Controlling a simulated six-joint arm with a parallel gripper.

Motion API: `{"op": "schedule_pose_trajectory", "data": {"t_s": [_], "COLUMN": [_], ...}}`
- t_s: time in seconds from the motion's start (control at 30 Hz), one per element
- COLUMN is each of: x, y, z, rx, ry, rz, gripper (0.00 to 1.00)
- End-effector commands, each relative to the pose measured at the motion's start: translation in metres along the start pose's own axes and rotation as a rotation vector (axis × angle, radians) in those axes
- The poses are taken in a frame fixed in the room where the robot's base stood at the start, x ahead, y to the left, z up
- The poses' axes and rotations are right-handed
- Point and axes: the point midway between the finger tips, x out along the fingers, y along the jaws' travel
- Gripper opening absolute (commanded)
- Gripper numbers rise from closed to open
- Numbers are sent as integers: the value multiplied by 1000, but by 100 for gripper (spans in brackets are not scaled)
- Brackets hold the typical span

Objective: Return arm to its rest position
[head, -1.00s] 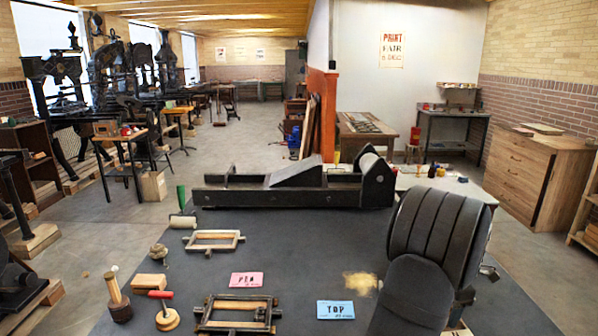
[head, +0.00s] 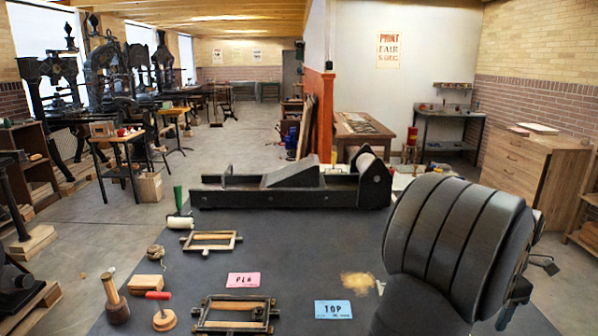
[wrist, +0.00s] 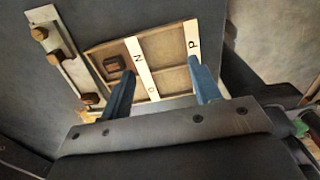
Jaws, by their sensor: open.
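In the wrist view my gripper (wrist: 162,66) is open. Its two blue fingers stand apart with nothing held between them. Beyond the fingers is a shallow wooden tray (wrist: 174,82) with pale strips lettered N, O and P and a small dark block in one compartment. The fingers overlap the tray in this view; I cannot tell the gap in depth. In the head view my dark arm is bent at the right front and hides most of the gripper and the tray.
The bench middle is clear.

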Motion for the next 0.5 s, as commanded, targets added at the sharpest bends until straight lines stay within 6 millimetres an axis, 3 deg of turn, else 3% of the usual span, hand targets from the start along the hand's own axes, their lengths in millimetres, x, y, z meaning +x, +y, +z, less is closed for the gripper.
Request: {"op": "schedule_pose_trajectory", "data": {"t_s": [0.1,0.5], "x": [2,4], "y": [28,98], "z": [-14,-56], "rx": [11,81], "ry": [2,2], "rz": [0,-1], "gripper": [57,57]}}
